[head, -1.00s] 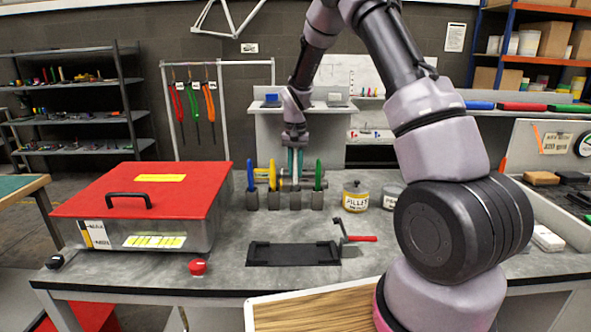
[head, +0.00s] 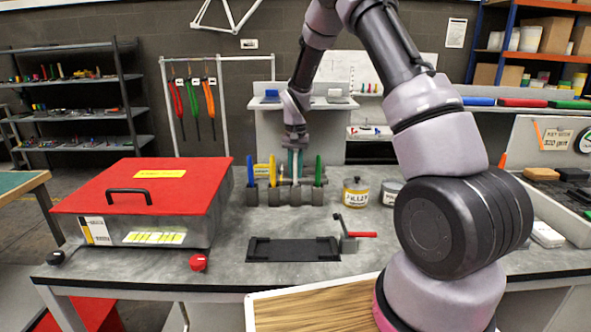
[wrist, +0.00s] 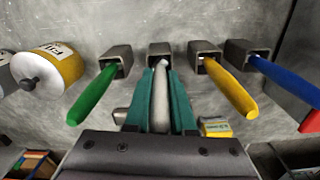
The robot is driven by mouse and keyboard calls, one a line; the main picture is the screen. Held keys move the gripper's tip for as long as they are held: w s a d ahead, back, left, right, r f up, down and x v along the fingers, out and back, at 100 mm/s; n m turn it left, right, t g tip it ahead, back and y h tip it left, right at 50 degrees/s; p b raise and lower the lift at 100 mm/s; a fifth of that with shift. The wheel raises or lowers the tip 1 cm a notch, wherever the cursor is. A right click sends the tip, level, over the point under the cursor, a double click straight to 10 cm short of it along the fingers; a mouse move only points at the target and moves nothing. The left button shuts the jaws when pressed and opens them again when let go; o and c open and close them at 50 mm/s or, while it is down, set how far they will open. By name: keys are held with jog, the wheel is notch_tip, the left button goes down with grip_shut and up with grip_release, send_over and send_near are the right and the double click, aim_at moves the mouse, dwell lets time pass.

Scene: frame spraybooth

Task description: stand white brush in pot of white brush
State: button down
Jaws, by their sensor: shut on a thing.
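The white brush (wrist: 161,98) is upright between the two teal fingers of my gripper (wrist: 160,100), which is shut on it. In the head view my gripper (head: 295,162) is over the row of dark square pots. The brush's lower end is at the mouth of the white brush's pot (wrist: 160,48), between the green and yellow brushes' pots. I cannot tell how far inside it is. The green brush (wrist: 92,95), yellow brush (wrist: 231,88) and blue brush (wrist: 285,80) lean out of their own pots in the same row.
A yellow-labelled filler tin (head: 355,194) and a second tin (head: 391,192) stand right of the pots. A black tray (head: 293,251) and a red-handled tool (head: 360,234) lie in front. A red-lidded box (head: 148,190) fills the left bench.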

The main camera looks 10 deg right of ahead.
jog(key=c, duration=0.7)
grip_release()
notch_tip(320, 180, up, 11)
jog(key=shift+f, duration=0.1)
